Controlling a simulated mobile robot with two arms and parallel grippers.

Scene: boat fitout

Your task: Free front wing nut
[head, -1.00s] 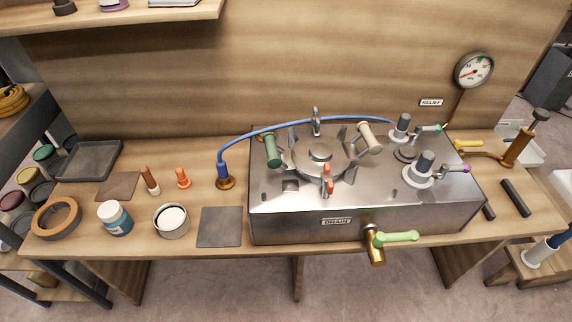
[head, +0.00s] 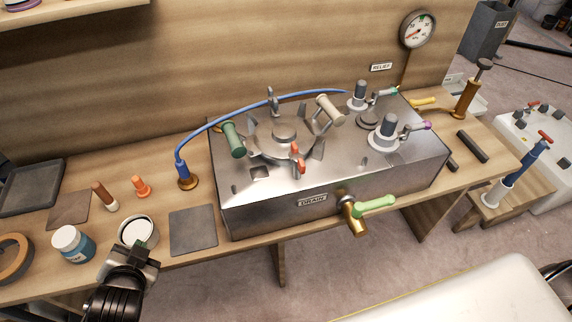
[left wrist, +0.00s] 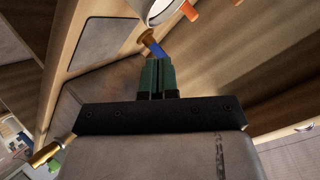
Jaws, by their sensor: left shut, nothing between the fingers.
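The steel tank (head: 330,200) stands on the bench, with a round lid (head: 284,131) on its top. A red-orange wing nut (head: 297,160) stands at the lid's front edge; I cannot tell how tight it is. A grey wing nut (head: 272,100) is at the back. A green handle (head: 232,140) and a beige handle (head: 328,109) are at the lid's sides. My left gripper (head: 132,256) is at the bench's front edge beside the white tin, well left of the tank. In the left wrist view its green fingers (left wrist: 157,66) are shut and empty. My right gripper is not visible.
A green-handled drain valve (head: 360,208) sticks out from the tank's front. A blue hose (head: 230,112) arches over the tank from a fitting (head: 186,174). The white tin (head: 137,230), a blue jar (head: 73,244) and a grey pad (head: 193,230) lie left of the tank.

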